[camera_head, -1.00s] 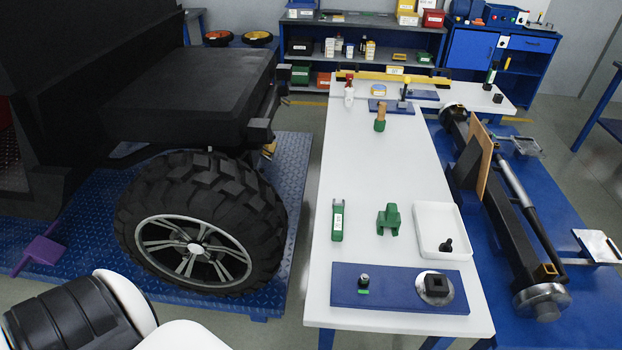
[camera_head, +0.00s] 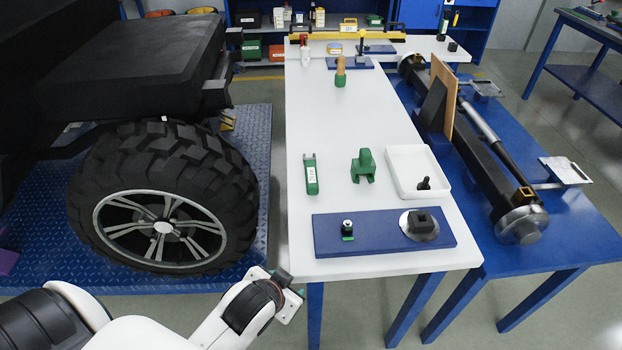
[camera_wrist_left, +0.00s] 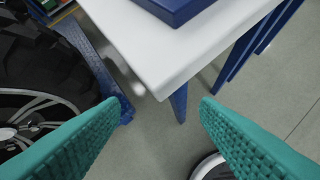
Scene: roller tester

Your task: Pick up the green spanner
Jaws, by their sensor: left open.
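A narrow green tool with a white label (camera_head: 311,175), which may be the green spanner, lies on the left part of the white table (camera_head: 310,120) in the head view. My left gripper (camera_head: 292,291) is low at the near left corner of the table, apart from the tool. In the left wrist view its two teal fingers (camera_wrist_left: 163,105) are spread with nothing between them, in front of the table corner and floor. The tool does not show there. My right gripper is not in view.
A green block-like part (camera_head: 363,166) and a white tray (camera_head: 391,178) stand right of the tool. A blue plate (camera_head: 380,241) lies at the near table edge. A large wheel (camera_head: 160,190) is left of the table. The table's middle is clear.

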